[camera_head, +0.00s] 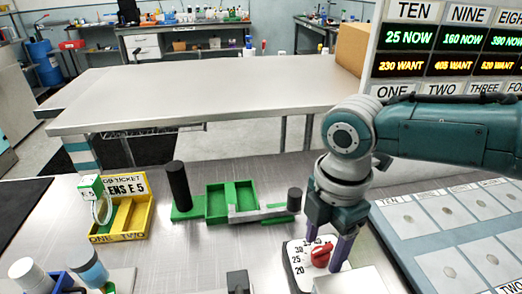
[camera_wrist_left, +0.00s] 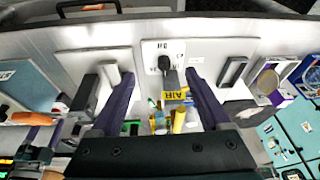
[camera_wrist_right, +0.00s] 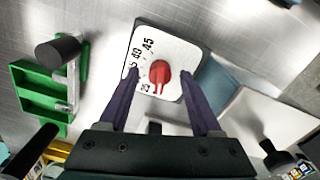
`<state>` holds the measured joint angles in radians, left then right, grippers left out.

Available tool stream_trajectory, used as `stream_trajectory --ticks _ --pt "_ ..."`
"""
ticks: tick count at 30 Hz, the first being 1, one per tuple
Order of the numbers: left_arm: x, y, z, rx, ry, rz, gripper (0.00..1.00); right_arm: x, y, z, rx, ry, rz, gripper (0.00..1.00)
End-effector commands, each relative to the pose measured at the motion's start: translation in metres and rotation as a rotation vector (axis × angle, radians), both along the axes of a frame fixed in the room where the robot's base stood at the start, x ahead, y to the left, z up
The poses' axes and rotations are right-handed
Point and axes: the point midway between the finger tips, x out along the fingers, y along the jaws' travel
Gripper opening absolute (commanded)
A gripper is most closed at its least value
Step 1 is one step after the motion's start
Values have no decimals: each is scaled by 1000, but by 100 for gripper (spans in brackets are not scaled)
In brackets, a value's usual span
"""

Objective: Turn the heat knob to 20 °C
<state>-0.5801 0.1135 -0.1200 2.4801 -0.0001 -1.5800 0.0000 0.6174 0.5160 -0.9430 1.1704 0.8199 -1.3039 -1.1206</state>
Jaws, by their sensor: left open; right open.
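The red heat knob (camera_head: 321,254) sits on a white dial plate (camera_head: 300,272) with printed black numbers; 30, 25 and 20 show in the head view. In the right wrist view the knob (camera_wrist_right: 160,72) is on the same plate (camera_wrist_right: 178,42), where 45 and 40 are readable. The exact setting of its pointer is hard to tell. My right gripper (camera_head: 325,256) is open, pointing down, with one finger on either side of the knob; contact is unclear. My left gripper (camera_wrist_left: 160,74) is open, with a black lever (camera_wrist_left: 165,63) on a plate between its fingers; it is outside the head view.
A green tray (camera_head: 217,203) and dark cylinders stand left of the dial. A yellow job-ticket tray (camera_head: 148,222) is farther left. A panel of labelled pads (camera_head: 452,235) lies to the right. A display board (camera_head: 440,48) stands behind my right arm.

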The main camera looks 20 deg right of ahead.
Motion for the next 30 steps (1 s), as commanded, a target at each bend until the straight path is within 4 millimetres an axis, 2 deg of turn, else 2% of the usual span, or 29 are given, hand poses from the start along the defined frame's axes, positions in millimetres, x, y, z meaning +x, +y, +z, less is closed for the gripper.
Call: stream_trajectory --ticks 5,12,18,22,30 --pt "0 0 3 0 0 0 80 0 -1 12 0 -1 0 66" --pt "0 0 10 1 0 -1 80 1 -1 59 -1 -5 2 66" --pt "0 2 11 7 0 -4 80 1 0 90 1 -3 1 66" --pt "0 2 11 9 0 -6 80 0 0 98 0 -1 0 66" --pt "0 3 11 11 0 -7 80 0 0 100 0 0 0 66"
